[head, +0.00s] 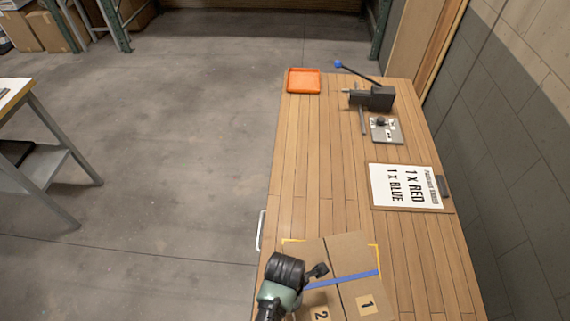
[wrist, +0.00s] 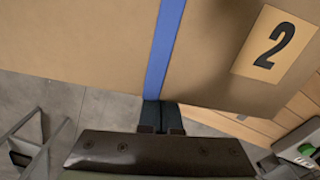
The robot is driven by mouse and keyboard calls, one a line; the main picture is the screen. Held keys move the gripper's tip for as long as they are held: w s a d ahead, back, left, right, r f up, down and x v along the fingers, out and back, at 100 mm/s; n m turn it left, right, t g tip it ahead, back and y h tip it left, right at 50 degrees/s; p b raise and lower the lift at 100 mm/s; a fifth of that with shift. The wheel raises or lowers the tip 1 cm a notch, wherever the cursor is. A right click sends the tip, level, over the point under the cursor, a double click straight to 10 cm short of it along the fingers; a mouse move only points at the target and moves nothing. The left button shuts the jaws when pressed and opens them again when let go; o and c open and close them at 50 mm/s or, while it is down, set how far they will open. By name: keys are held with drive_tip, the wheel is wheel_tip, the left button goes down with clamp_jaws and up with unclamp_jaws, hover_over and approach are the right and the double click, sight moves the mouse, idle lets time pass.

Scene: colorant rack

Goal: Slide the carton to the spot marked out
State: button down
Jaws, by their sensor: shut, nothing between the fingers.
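The carton (head: 345,262) is a brown box with a blue stripe, a "1" label and a "2" label. It stands at the near end of the wooden bench, slightly turned. Yellow corner marks (head: 290,241) show on the bench at its far left and far right corners; the near part of the marked spot is hidden or out of view. My gripper (head: 320,270) is at the carton's left side. In the wrist view its fingers (wrist: 160,104) are shut and empty, at the carton's face by the blue stripe. I cannot tell whether they touch it.
A clipboard sign (head: 405,187) lies beyond the carton. Farther back are a metal plate (head: 386,131), a dark lever press (head: 372,98) and an orange tray (head: 304,81). A wall runs along the right. The bench between carton and tray is mostly clear.

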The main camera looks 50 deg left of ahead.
drive_tip(key=shift+w+d, duration=0.25)
drive_tip(key=shift+w, duration=0.55)
drive_tip(key=shift+w+d, duration=0.25)
drive_tip(key=shift+w, duration=0.5)
drive_tip(key=shift+s, duration=0.1)
drive_tip(key=shift+s+a, duration=0.2)
drive_tip(key=s, duration=0.2)
drive_tip(key=s+a+r, duration=0.1)
drive_tip(key=shift+s+r+p, duration=0.1)
drive_tip(key=shift+p, duration=0.3)
wheel_tip(320, 180, up, 9)
drive_tip(key=b, duration=0.1)
